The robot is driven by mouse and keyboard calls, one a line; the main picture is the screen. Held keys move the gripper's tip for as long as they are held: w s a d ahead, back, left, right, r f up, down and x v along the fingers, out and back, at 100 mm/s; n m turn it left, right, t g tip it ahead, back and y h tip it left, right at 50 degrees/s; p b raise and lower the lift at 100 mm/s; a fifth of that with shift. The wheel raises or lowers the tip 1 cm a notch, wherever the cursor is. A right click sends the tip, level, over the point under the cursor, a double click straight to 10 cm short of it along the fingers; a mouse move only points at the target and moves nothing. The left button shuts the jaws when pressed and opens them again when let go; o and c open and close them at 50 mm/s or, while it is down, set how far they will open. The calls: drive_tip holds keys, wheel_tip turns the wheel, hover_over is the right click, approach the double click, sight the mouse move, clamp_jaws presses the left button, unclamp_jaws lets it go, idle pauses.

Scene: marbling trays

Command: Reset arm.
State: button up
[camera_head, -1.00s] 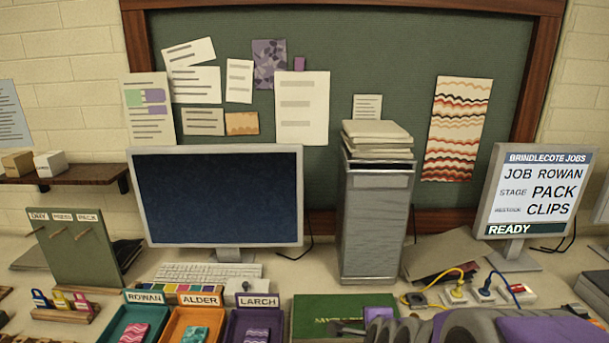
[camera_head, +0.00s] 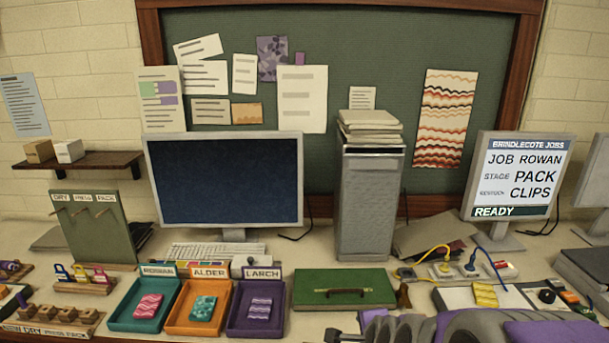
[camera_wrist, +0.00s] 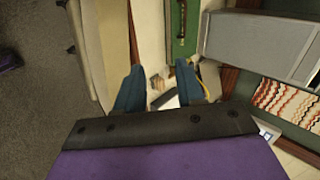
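My arm, purple and grey, lies folded low at the bottom right of the head view. In the wrist view my gripper (camera_wrist: 160,84) shows two dark teal fingers standing apart with a clear gap between them. Nothing is held in the gap; the tabletop and some small blurred items show behind it. The fingers are hard to make out in the head view.
Three trays, teal (camera_head: 118,325), orange (camera_head: 180,327) and purple (camera_head: 240,329), hold patterned pieces. A green case (camera_head: 343,289) lies right of them, before a grey tower (camera_head: 366,215). A monitor (camera_head: 224,180) and a job screen (camera_head: 516,175) stand behind.

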drive_tip(key=s+f+n+g+b, duration=0.2)
drive_tip(key=s+n, duration=0.3)
drive_tip(key=s, duration=0.5)
drive_tip(key=s+f+n+g+b, duration=0.3)
drive_tip(key=s+n+g+b, duration=0.1)
drive_tip(key=s, duration=0.7)
drive_tip(key=s+f+n+g+b, duration=0.2)
drive_tip(key=s+n+g+b, duration=0.1)
drive_tip(key=s+n, duration=0.4)
drive_tip(key=s+d+g, duration=0.1)
drive_tip(key=s, duration=0.2)
drive_tip(key=shift+s+f+g, duration=0.2)
drive_tip(key=shift+g, duration=0.2)
drive_tip(key=shift+o, duration=0.2)
drive_tip(key=shift+a, duration=0.1)
